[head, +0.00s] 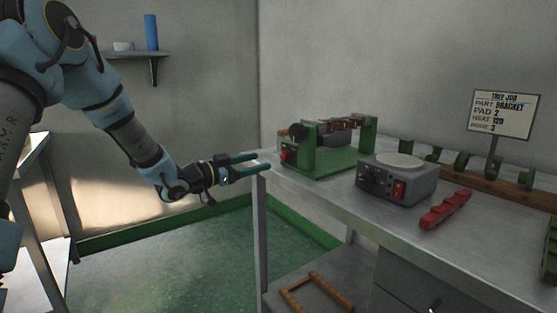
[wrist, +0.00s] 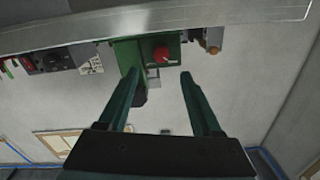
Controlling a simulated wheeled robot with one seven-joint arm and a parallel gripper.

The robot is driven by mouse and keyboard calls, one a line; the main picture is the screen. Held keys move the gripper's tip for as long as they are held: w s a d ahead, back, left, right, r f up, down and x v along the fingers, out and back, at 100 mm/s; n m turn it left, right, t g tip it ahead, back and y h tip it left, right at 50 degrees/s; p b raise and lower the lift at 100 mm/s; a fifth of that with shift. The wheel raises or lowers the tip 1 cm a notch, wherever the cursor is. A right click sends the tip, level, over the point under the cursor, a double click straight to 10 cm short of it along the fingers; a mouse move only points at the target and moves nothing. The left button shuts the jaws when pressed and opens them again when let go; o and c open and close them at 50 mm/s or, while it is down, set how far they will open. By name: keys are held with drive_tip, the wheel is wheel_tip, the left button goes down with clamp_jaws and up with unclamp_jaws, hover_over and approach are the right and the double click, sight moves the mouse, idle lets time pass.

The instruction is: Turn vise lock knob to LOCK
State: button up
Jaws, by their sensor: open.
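The green vise (head: 322,161) stands at the left end of the metal bench. A red knob (head: 286,155) sits on its left end, facing my gripper. In the wrist view the red knob (wrist: 161,54) shows ahead, between the lines of the two fingers. My gripper (head: 263,161) is open and empty, with its green fingers pointing at the knob from the left, near the bench's end. The fingertips (wrist: 159,72) look apart from the knob. The knob's lock marking is too small to read.
A grey control box (head: 398,180) with a round plate and red switch stands right of the vise. A red toothed piece (head: 445,209) lies nearby. A rack with green pieces (head: 483,181) and a job sign (head: 503,114) are behind. Left of the bench is open floor.

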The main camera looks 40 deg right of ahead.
sight(282, 156)
drive_tip(key=d, duration=0.8)
drive_tip(key=shift+d+p, duration=0.25)
drive_tip(key=shift+p, duration=0.15)
drive_tip(key=shift+c, duration=0.4)
clamp_jaws()
